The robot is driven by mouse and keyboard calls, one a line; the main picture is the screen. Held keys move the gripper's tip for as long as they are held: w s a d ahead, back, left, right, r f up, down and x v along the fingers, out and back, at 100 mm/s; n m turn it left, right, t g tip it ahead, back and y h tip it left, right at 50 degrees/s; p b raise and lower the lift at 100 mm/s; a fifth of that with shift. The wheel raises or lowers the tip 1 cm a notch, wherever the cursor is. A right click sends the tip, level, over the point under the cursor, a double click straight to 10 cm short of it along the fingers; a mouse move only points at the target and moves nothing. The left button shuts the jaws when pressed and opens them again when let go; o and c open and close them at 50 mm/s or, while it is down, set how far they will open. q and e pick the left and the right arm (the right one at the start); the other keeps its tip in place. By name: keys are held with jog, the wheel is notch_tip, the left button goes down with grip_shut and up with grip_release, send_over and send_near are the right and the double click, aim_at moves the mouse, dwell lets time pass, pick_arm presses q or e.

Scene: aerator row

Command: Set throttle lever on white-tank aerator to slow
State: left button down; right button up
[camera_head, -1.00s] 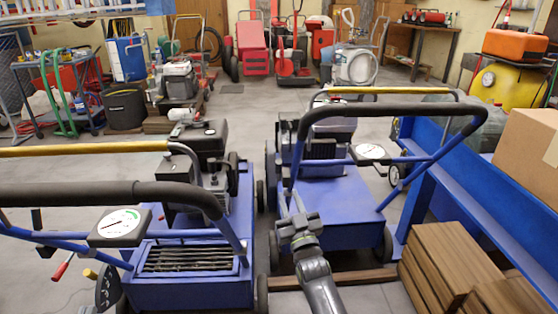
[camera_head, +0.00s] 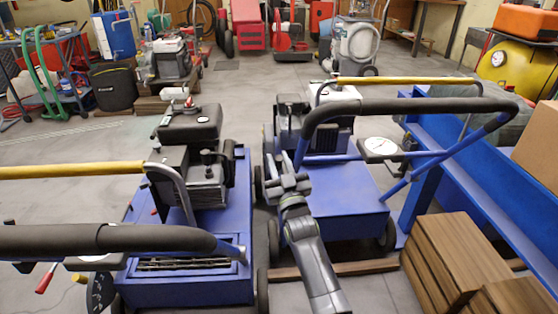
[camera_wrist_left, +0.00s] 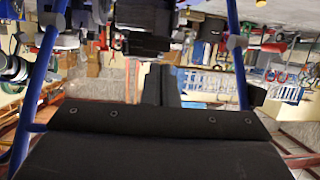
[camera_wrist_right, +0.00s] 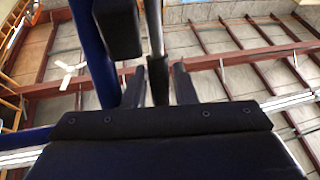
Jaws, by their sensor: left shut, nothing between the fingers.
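The right-hand aerator (camera_head: 345,185) has a blue deck, a black-padded handlebar (camera_head: 410,105) and a whitish tank (camera_head: 342,92), partly hidden by the bar. My right gripper (camera_head: 288,180) is at the left leg of this handlebar. In the right wrist view its fingers (camera_wrist_right: 159,88) stand apart, with a thin dark rod (camera_wrist_right: 155,45) running between them. I cannot tell whether the rod is the throttle lever or whether a finger touches it. My left gripper, outside the head view, has its fingers (camera_wrist_left: 161,86) together and empty in the left wrist view.
A second blue aerator (camera_head: 190,285) with a black engine stands close on the left, with a red-tipped lever (camera_head: 47,278). Wooden boxes (camera_head: 440,260) and a blue bench (camera_head: 480,190) bound the right side. Open grey floor lies behind the machines.

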jog(key=shift+c, duration=0.4)
grip_shut()
jog(key=shift+w+r+g+p, duration=0.15)
jog(key=shift+g+p, duration=0.15)
jog(key=shift+p, duration=0.75)
jog(key=shift+w+g+p, duration=0.2)
jog(key=shift+g+p, duration=0.2)
jog(key=shift+p, duration=0.45)
pick_arm(q)
jog(key=s+d+f+g+h, duration=0.2)
jog(key=s+f+g, duration=0.8)
jog(key=s+f, duration=0.2)
jog(key=shift+s+d, duration=0.4)
pick_arm(e)
jog(key=shift+o, duration=0.4)
grip_release()
